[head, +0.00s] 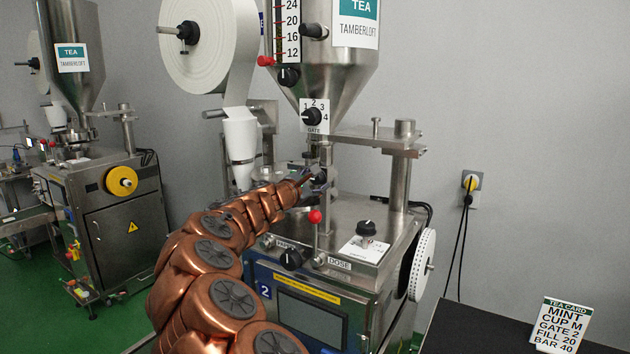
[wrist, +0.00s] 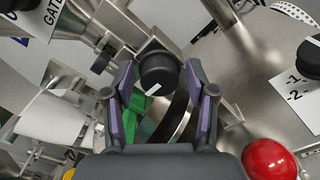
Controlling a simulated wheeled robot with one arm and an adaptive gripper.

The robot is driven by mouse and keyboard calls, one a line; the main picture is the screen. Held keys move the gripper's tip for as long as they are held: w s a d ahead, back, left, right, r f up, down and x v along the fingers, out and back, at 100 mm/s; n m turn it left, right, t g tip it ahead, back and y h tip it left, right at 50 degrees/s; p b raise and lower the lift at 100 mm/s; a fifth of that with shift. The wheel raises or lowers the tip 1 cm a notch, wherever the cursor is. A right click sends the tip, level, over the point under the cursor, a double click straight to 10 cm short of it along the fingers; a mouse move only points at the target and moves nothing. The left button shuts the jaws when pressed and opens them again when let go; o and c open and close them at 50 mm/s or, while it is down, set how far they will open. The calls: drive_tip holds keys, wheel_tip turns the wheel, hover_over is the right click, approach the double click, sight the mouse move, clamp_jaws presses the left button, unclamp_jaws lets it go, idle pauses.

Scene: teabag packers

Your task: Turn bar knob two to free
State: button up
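A black round knob (wrist: 158,73) with a white pointer line sits on the machine, centred in the wrist view. Its pointer slants to the lower left; no label shows beside it. My gripper (wrist: 160,78) is open, with one finger on each side of the knob and a small gap visible on both sides. In the head view my gripper (head: 308,181) is at the machine's middle, below the hopper, and the knob (head: 320,178) is partly hidden there. The machine (head: 310,273) carries a blue "2" plate. I cannot read which knob is the bar knob.
A red ball-topped lever (head: 315,217) stands close below my gripper; it is at lower right in the wrist view (wrist: 269,159). The gate knob (head: 311,117) is above, the dose knob (head: 366,228) to the right. A tea card (head: 562,325) stands on the dark table.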

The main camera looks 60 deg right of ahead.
idle(0.3)
drive_tip(key=a, duration=1.2)
drive_tip(key=shift+s, duration=0.25)
idle(0.4)
drive_tip(key=s+a+f+m+g+y, duration=0.2)
drive_tip(key=s+a+f+m+y, duration=0.3)
drive_tip(key=s+a+m, duration=0.45)
drive_tip(key=s+a+f+y, duration=0.4)
drive_tip(key=s+a+f, duration=0.1)
drive_tip(key=a, duration=0.6)
drive_tip(key=s+a+f+y, duration=0.4)
drive_tip(key=a+f, duration=0.3)
drive_tip(key=a, duration=0.5)
drive_tip(key=s+a+f+y, duration=0.5)
drive_tip(key=s+a+f, duration=0.1)
drive_tip(key=a, duration=0.6)
drive_tip(key=shift+s+f, duration=0.3)
drive_tip(key=shift+s, duration=0.3)
